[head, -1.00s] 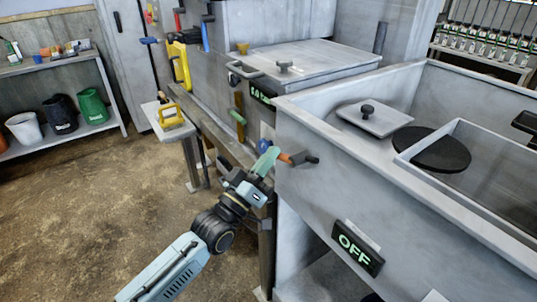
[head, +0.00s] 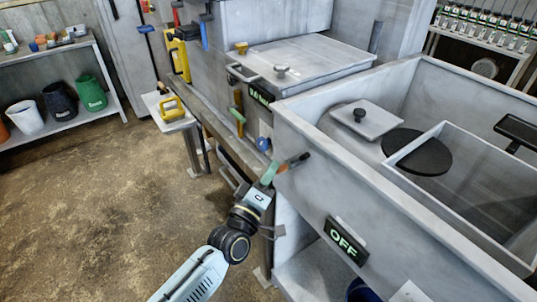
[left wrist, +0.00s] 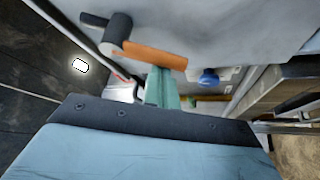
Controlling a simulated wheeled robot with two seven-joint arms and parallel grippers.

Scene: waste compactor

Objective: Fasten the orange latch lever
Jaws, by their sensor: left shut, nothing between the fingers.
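The orange latch lever (head: 282,168) is on the front wall of the grey metal trough, with a dark cylindrical part (head: 298,160) at its right. In the left wrist view the orange lever (left wrist: 150,55) lies nearly level across the upper middle, joined to the dark part (left wrist: 117,30) at its left. My left gripper (head: 269,174) is shut and empty. Its green fingers (left wrist: 160,87) are right by the lever's orange part, seeming to touch it, though contact is not certain. The fingers hide part of the lever in the head view. My right gripper is not in view.
A lit OFF sign (head: 345,240) is on the trough's front, below and right of the lever. A blue knob (head: 263,144) and a green-handled lever (head: 238,115) are left of it. A metal rail (head: 225,140) runs close by. The floor (head: 110,220) at left is clear.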

